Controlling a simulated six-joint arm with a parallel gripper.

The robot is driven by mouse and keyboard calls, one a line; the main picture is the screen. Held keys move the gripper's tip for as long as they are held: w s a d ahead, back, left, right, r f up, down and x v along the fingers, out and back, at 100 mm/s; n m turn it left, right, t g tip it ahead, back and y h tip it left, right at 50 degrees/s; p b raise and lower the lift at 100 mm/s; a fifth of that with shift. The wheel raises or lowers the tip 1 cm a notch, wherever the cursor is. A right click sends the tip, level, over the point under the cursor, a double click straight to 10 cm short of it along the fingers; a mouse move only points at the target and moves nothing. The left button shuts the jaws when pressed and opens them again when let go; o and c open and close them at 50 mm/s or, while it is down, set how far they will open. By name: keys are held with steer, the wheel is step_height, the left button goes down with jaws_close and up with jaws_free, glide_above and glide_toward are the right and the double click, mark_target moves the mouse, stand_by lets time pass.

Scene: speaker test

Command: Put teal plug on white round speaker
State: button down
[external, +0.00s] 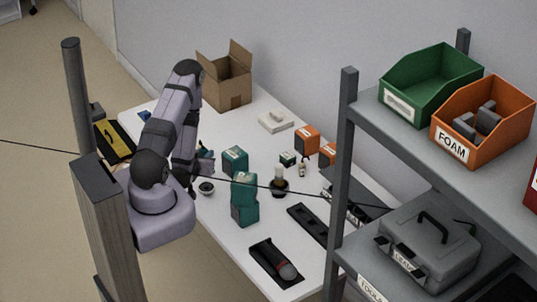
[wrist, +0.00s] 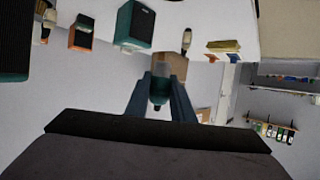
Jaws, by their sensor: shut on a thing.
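My gripper (wrist: 160,98) is shut on the teal plug (wrist: 160,80), which sits between its two blue-grey fingers in the wrist view. In the external view my gripper (external: 203,163) is above the left part of the white table, and the plug is too small there to make out clearly. A small round white thing with a dark centre (external: 206,188), perhaps the white round speaker, is on the table below my gripper and apart from it. I do not make out the speaker in the wrist view.
Teal boxes (external: 244,200) and orange boxes (external: 306,140) stand around the table's middle. A dark round base with a pale top (external: 279,184) is between them. A cardboard box (external: 224,80) stands at the back. A shelf with bins (external: 430,85) rises at the right.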

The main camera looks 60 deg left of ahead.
steer(key=b, duration=0.3)
glide_above(206, 187)
step_height(206, 187, down, 6)
steer(key=shift+r, duration=0.25)
steer(key=shift+f+p, duration=0.3)
steer(key=shift+f, duration=1.9)
steer(key=shift+f, duration=0.2)
steer(key=c, duration=1.5)
jaws_free()
steer(key=shift+c, duration=0.2)
steer(key=shift+r, duration=0.15)
